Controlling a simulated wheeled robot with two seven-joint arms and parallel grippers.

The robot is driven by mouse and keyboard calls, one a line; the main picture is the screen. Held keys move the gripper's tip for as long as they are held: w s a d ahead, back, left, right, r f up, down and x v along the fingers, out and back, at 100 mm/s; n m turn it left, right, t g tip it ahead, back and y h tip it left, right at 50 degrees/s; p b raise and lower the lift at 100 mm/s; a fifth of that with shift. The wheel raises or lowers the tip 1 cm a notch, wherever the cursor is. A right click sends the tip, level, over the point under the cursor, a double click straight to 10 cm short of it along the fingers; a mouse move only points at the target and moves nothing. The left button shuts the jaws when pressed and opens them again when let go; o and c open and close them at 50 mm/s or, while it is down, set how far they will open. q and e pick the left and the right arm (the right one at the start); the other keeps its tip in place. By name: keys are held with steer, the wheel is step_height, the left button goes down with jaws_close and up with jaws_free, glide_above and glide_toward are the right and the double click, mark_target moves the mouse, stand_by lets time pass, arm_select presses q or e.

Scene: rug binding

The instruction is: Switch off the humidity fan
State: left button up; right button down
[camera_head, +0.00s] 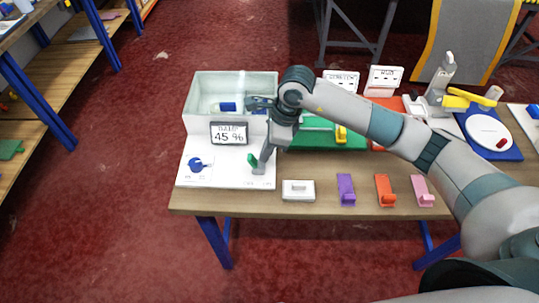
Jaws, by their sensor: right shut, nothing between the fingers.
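A white open-topped box (196,123) stands at the left of the table, with a display (229,133) on its front reading 45 %. A white panel (222,178) lies in front of it, bearing a blue round knob (196,164) at its left. A small green piece (252,160) shows at the panel's right side; I cannot tell whether it is a switch lever. My right gripper (262,166) points down over the panel's right part, shut and empty, right beside the green piece. Contact cannot be told. No fan is clearly recognisable. My left gripper is out of view.
A small white block (298,190) and purple (346,189), orange (384,190) and pink (422,190) pieces line the table's (320,207) front edge. A green mat (318,139) lies behind my right arm. A blue board with a white disc (488,132) lies at right.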

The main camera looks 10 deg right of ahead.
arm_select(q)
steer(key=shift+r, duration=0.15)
arm_select(e)
steer(key=shift+s+r, duration=0.1)
steer(key=shift+r, duration=0.2)
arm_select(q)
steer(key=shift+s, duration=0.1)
arm_select(e)
steer(key=shift+r, duration=0.15)
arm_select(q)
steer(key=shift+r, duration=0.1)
arm_select(e)
steer(key=shift+r, duration=0.5)
steer(key=shift+d, duration=0.15)
